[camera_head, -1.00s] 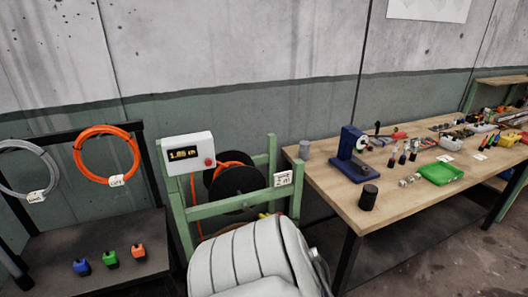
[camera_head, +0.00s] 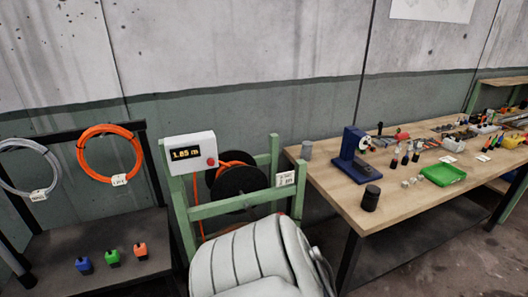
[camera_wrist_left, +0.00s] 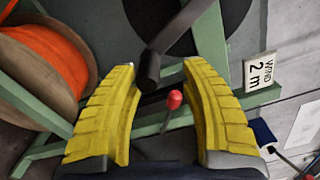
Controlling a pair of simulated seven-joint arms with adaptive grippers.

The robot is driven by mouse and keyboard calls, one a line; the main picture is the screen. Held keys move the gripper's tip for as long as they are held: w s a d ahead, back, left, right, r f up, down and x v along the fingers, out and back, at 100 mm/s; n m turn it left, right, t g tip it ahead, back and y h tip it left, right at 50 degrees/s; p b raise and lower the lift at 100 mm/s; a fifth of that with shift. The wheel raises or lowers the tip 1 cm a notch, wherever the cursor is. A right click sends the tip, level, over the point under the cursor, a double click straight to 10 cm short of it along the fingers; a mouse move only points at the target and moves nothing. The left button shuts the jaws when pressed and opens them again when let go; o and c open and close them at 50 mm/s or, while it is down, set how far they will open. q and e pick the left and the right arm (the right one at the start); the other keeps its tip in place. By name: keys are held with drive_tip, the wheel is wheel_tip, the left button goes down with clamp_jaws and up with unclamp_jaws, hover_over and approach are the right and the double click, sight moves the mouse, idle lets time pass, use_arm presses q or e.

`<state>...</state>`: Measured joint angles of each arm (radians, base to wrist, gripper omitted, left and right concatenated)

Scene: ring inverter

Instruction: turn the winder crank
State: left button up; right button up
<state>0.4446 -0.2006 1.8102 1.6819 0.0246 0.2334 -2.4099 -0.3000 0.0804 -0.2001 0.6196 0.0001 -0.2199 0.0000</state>
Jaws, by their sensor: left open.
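The winder is a green frame (camera_head: 226,205) with a black reel (camera_head: 238,186) and some orange cable. Its display box (camera_head: 190,153) reads about 1.85 m. In the left wrist view, a grey crank arm (camera_wrist_left: 180,30) ends in a black cylindrical handle (camera_wrist_left: 149,70). My left gripper (camera_wrist_left: 159,66) is open, its yellow fingers on either side of the handle in the picture. I cannot tell whether they touch it. A red-tipped rod (camera_wrist_left: 174,99) shows between the fingers. My pale arm hides the gripper in the head view. My right gripper is not in view.
A "WIND 2 m" tag (camera_wrist_left: 261,73) hangs on the frame. An orange spool (camera_wrist_left: 38,65) is at the wrist view's left. A workbench (camera_head: 330,186) with a blue press (camera_head: 351,151) stands right; a dark shelf (camera_head: 150,215) with coloured blocks and hanging coils stands left.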

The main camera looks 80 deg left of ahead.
use_arm(q)
drive_tip(key=shift+v, duration=1)
drive_tip(key=shift+s, duration=0.15)
